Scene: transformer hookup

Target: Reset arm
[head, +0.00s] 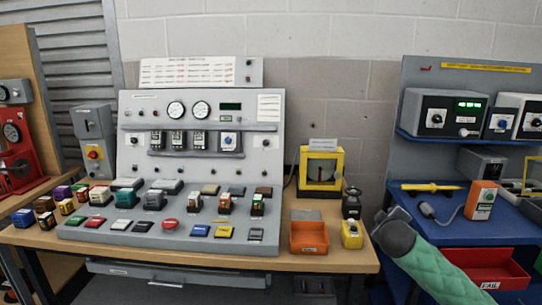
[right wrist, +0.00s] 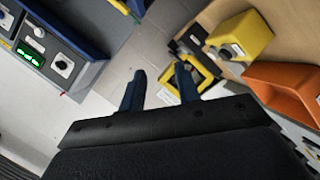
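My right arm comes into the head view from the lower right with a green padded sleeve and a dark grey joint, in front of the gap between the bench and the blue shelf. Its gripper shows in the right wrist view (right wrist: 160,88), with two dark blue fingers apart and nothing between them. Beyond the fingers, the yellow-framed meter (right wrist: 205,78) is seen tilted, apart from them as far as I can tell. My left arm and gripper are not in view.
A grey control panel (head: 262,160) stands on the wooden bench (head: 345,258). Near its right end are a yellow-framed meter (head: 338,165), an orange bin (head: 309,237) and a yellow block (head: 352,234). A blue shelf unit (head: 465,205) with instruments and a red bin (head: 490,268) stands at right.

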